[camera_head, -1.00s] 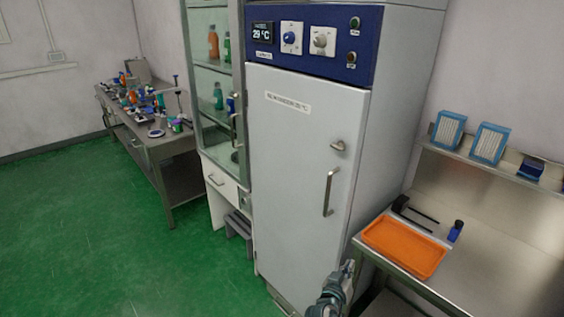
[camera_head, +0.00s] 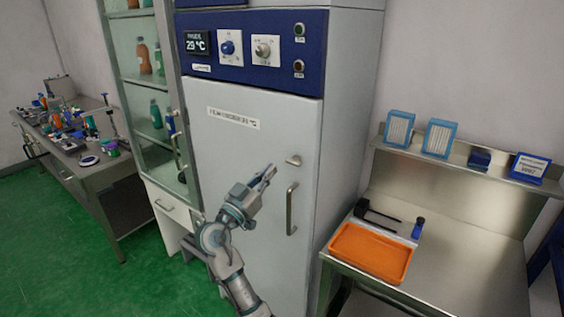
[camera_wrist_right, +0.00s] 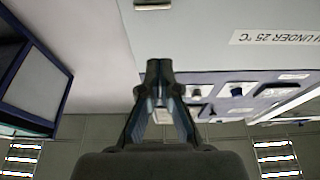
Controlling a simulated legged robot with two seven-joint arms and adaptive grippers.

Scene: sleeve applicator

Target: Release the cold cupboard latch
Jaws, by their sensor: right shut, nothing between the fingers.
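The cold cupboard (camera_head: 245,150) is tall and grey-white, with its door shut and a blue control panel (camera_head: 255,50) reading 29 °C. A small metal latch (camera_head: 293,160) sits on the right side of the door, above a vertical bar handle (camera_head: 291,208). My right gripper (camera_head: 270,173) is shut and empty in front of the door, left of the latch and apart from it in the picture. In the right wrist view, the closed fingers (camera_wrist_right: 159,68) point at the door, and the latch (camera_wrist_right: 153,4) shows at the top edge. My left gripper is out of view.
A glass cabinet (camera_head: 150,85) with bottles stands left of the cupboard. A steel bench (camera_head: 455,235) with an orange tray (camera_head: 370,252) stands to the right. A cluttered table (camera_head: 95,170) is at the far left. Green floor is open at the lower left.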

